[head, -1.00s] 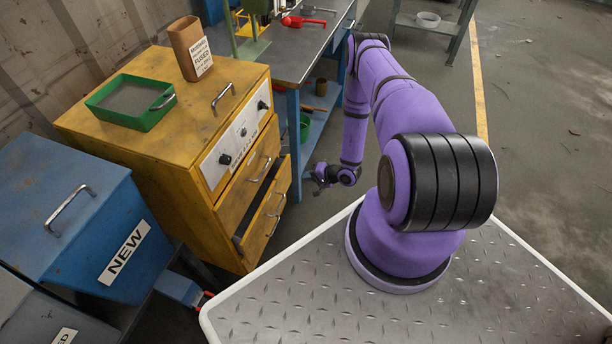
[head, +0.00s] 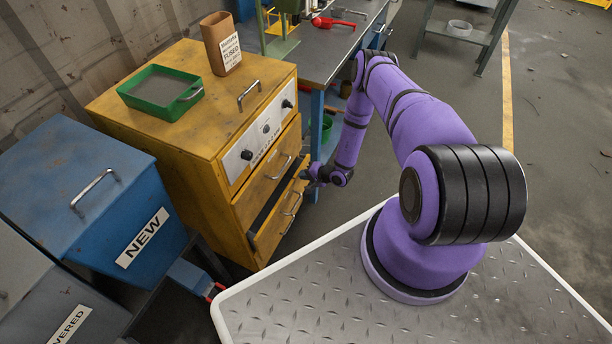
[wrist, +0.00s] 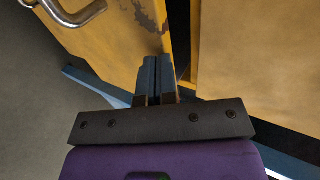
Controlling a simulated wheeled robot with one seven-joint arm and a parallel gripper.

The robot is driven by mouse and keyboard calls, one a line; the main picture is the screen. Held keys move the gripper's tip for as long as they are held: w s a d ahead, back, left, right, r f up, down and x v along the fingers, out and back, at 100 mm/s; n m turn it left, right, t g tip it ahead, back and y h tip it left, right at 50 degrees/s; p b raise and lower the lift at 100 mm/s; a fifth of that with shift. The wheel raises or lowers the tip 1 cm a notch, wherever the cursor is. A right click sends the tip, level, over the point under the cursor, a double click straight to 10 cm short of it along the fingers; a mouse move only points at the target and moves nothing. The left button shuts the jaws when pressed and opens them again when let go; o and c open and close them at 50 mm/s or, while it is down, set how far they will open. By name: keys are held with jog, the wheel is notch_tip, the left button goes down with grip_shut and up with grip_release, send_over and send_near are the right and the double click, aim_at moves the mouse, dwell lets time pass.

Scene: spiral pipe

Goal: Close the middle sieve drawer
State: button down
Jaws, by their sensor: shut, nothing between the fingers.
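The yellow cabinet (head: 190,125) stands left of my arm, with a white knob panel at the top of its front. Below the panel, an upper drawer front (head: 262,185) sits almost flush. The drawer front below that (head: 274,222) stands out, with a dark gap behind its top edge; I take it as the middle sieve drawer. My gripper (head: 312,174) is at the right end of the drawer fronts. In the wrist view, its fingers (wrist: 157,72) are shut and empty, close to the worn edge of a yellow drawer front (wrist: 125,35) with a metal handle. Contact cannot be told.
A green tray (head: 160,95) and a brown container (head: 222,45) stand on the cabinet top. A blue box marked NEW (head: 95,190) is at the left. A workbench (head: 335,50) stands behind my gripper. Open floor (head: 570,140) lies to the right.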

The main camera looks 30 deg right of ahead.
jog(key=w+a, duration=0.2)
jog(key=w, duration=0.1)
jog(key=shift+w+a, duration=0.15)
jog(key=shift+w, duration=0.05)
jog(key=shift+w+a+r, duration=0.1)
jog(key=shift+w+a, duration=0.05)
jog(key=shift+w, duration=0.2)
